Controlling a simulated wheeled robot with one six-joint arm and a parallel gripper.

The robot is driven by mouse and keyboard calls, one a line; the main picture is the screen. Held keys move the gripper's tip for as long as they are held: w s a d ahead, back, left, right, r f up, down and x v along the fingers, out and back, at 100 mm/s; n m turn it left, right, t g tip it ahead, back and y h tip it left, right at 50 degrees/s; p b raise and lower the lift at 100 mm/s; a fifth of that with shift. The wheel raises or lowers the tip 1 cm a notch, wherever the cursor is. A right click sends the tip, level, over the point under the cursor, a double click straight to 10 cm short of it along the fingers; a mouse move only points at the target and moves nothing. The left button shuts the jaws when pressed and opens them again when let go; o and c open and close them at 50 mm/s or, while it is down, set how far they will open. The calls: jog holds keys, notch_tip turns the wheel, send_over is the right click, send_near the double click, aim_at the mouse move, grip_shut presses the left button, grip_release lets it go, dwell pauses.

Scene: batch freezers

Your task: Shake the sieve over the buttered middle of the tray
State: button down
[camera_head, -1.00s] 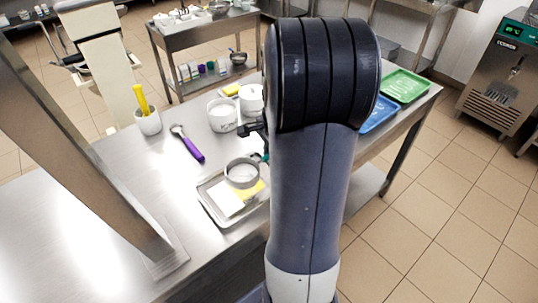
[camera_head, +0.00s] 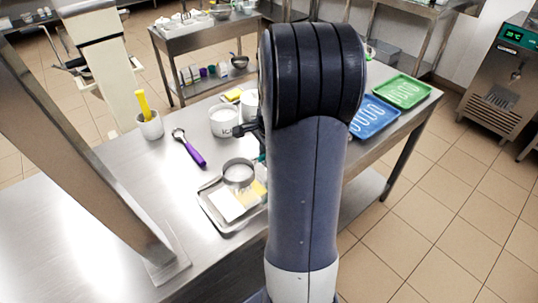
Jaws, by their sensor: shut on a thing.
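The sieve (camera_head: 238,173) is a round, grey metal ring held level above the back part of the metal tray (camera_head: 210,213). My gripper (camera_head: 259,143) shows only in part behind my arm. It is shut at the sieve's right side, where a small teal part shows. In the tray lie a white slab (camera_head: 226,205) at the front left and a yellow patch (camera_head: 259,189) to its right. The sieve hides the tray's back part, and my arm hides its right end. I cannot tell whether powder is falling.
Two white tubs (camera_head: 223,121) stand behind the tray. Blue (camera_head: 376,117) and green (camera_head: 403,91) trays lie at the right. The steel table's left front is clear.

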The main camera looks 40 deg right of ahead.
jog(key=shift+w, duration=0.15)
jog(key=s, duration=0.3)
jog(key=shift+s, duration=0.3)
dwell(1.8)
jog(key=shift+d, duration=0.2)
jog(key=shift+w+d+p, duration=0.25)
jog(key=shift+w+d, duration=0.4)
jog(key=shift+d, duration=0.3)
jog(key=shift+w+d+p, duration=0.25)
jog(key=shift+w+d, duration=0.35)
jog(key=shift+d, duration=0.3)
jog(key=shift+w+d+p, duration=0.25)
jog(key=shift+w+d, duration=0.4)
jog(key=shift+d, duration=0.3)
jog(key=s, duration=0.3)
jog(key=shift+s, duration=0.3)
dwell(0.8)
